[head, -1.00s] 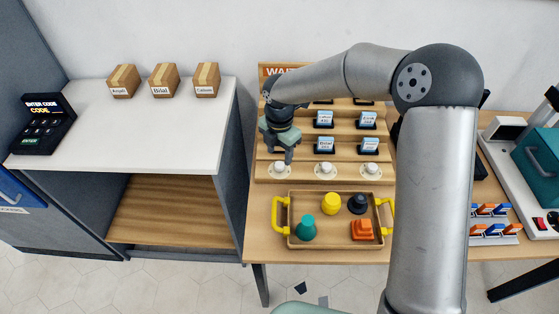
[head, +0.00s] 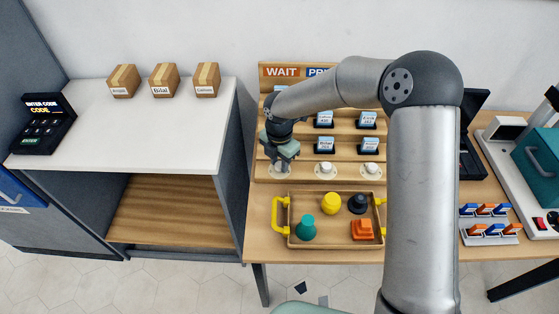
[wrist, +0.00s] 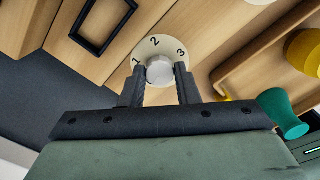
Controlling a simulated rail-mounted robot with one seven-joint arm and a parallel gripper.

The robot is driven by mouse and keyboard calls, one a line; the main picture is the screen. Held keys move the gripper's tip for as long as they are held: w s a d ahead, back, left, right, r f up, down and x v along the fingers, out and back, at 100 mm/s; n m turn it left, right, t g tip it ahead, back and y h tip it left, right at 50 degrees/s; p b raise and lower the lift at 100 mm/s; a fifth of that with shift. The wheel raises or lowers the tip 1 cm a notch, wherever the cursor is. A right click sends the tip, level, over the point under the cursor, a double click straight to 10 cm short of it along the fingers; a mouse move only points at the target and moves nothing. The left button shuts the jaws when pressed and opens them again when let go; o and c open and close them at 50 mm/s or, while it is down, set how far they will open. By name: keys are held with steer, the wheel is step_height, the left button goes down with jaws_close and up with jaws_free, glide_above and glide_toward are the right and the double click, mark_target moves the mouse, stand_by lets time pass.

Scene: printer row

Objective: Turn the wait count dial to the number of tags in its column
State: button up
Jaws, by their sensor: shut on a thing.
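The wooden rack (head: 262,130) carries a WAIT sign (head: 281,71) above its left column. My arm covers most of that column; only the edge of a tag (head: 280,88) shows at its top, so I cannot count its tags. My gripper (head: 281,165) is at the left dial, below the WAIT sign. In the wrist view my gripper (wrist: 160,76) is shut on the white knob (wrist: 159,69), one finger on each side. The round dial plate (wrist: 172,48) shows 1, 2 and 3 around the knob. I cannot tell which number the knob points to.
Two more white dials, the middle (head: 325,169) and right (head: 370,169), stand on the same ledge. Tags (head: 324,119) fill the columns to the right. A tray (head: 283,240) with coloured pieces lies in front. An empty black frame (wrist: 103,22) shows above the left dial.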

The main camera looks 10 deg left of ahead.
steer(key=shift+m, duration=0.4)
steer(key=m+b, duration=0.1)
steer(key=m, duration=0.2)
steer(key=shift+m+b, duration=0.3)
steer(key=m+b, duration=0.1)
steer(key=m, duration=0.2)
steer(key=shift+m, duration=0.4)
steer(key=m+b, duration=0.2)
steer(key=m, duration=0.5)
steer(key=shift+b, duration=0.3)
steer(key=m+b, duration=0.1)
steer(key=m, duration=0.5)
steer(key=shift+m, duration=0.3)
steer(key=m+b, duration=0.1)
steer(key=m, duration=0.4)
steer(key=shift+m, duration=0.4)
steer(key=shift+r, duration=0.1)
steer(key=o, duration=1)
steer(key=shift+c, duration=0.2)
